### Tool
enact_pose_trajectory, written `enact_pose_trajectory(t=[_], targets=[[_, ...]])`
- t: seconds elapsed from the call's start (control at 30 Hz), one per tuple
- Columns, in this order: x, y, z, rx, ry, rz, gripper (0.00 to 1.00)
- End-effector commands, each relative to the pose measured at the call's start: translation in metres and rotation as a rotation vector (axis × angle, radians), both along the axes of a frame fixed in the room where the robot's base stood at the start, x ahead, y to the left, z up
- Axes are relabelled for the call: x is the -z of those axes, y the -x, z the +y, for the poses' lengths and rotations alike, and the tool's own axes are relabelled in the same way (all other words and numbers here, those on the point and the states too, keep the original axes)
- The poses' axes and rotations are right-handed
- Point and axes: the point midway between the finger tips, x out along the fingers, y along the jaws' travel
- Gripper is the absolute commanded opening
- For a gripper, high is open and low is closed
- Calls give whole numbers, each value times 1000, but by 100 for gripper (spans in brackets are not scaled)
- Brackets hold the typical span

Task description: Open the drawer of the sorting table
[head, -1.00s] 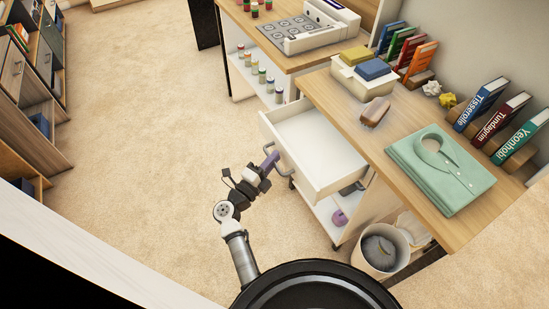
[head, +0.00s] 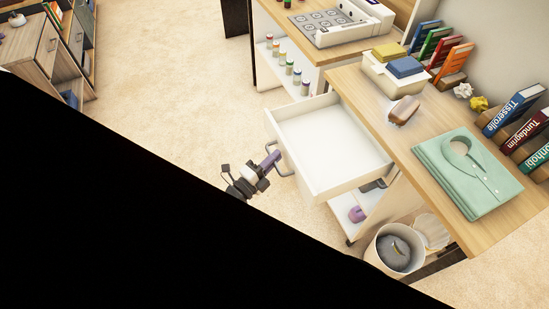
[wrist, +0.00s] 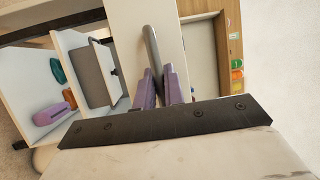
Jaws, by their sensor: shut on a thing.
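The sorting table (head: 395,130) has a wooden top and a white drawer (head: 325,145) below it. The drawer is pulled far out to the left and its visible inside is empty. Its grey handle (head: 283,160) is on the drawer front. My gripper (head: 272,160), with purple fingers, is at this handle. In the wrist view my gripper (wrist: 161,78) has its fingers on either side of the handle bar (wrist: 151,48), shut on it. The drawer front (wrist: 178,60) shows behind the bar.
A bin (head: 395,250) stands below the table, near the drawer's right side. A folded green shirt (head: 468,172), a brown object (head: 404,110) and a box with blue and yellow items (head: 395,75) lie on top.

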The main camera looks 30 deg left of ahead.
Motion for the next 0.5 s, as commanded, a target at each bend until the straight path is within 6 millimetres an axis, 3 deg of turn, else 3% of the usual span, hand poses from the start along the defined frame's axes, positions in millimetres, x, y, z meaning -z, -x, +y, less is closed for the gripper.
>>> enact_pose_trajectory(t=[0.07, 0.1, 0.13, 0.5], targets=[[0, 0, 0, 1, 0, 0, 0], [0, 0, 0, 1, 0, 0, 15], [0, 0, 0, 1, 0, 0, 19], [2, 5, 1, -1, 0, 1, 19]])
